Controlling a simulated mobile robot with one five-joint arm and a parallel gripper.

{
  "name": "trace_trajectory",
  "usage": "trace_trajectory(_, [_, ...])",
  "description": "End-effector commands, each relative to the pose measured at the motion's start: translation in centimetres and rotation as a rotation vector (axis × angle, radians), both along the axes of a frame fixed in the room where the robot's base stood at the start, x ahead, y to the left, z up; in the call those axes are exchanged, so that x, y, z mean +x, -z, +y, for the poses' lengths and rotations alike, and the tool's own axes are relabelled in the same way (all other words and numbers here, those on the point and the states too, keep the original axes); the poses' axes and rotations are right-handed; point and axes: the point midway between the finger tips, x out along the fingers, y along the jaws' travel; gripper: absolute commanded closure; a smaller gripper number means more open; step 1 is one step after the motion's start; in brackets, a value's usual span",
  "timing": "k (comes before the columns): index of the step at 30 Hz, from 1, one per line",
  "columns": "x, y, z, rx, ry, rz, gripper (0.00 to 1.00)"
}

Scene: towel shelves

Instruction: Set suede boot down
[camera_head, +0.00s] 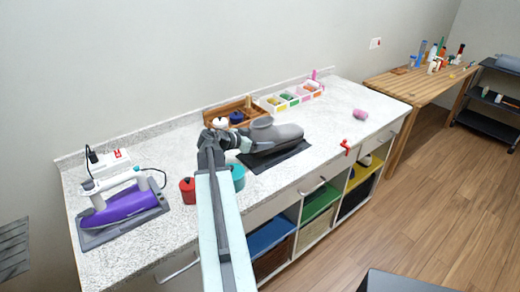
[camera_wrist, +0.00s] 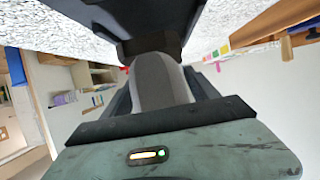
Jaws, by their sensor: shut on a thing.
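The grey suede boot (camera_head: 280,137) is over a dark mat (camera_head: 272,160) on the speckled counter, its toe pointing right. I cannot tell whether its sole touches the mat. My gripper (camera_head: 232,139) is at the boot's left side, shut on it. In the wrist view the grey boot (camera_wrist: 160,82) runs between the dark jaws of my gripper (camera_wrist: 158,95). The gripped part is partly hidden by my gripper.
A teal container (camera_head: 238,177) and a red canister (camera_head: 187,190) stand left of the boot. A wooden tray (camera_head: 222,112) and a white divided bin (camera_head: 273,107) lie behind. A purple iron (camera_head: 122,207) is far left. Counter (camera_head: 335,112) to the right is mostly clear.

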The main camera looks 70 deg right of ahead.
Motion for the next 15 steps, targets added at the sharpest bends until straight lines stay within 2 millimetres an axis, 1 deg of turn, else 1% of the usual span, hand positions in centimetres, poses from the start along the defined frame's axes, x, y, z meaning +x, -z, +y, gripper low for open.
trace_trajectory(2, [1.2, 0.2, 0.3, -0.001, -0.002, 0.001, 0.94])
trace_trajectory(3, [0.9, 1.7, 0.3, -0.001, 0.0, 0.001, 0.94])
trace_trajectory(6, [0.8, 3.6, 0.3, -0.001, 0.001, 0.001, 0.94])
trace_trajectory(7, [0.8, 3.9, 0.2, -0.001, 0.001, 0.001, 0.94])
trace_trajectory(14, [0.8, 3.6, 0.2, 0.0, 0.0, 0.0, 0.94])
trace_trajectory(15, [0.8, 3.6, 0.2, 0.0, 0.0, -0.001, 0.23])
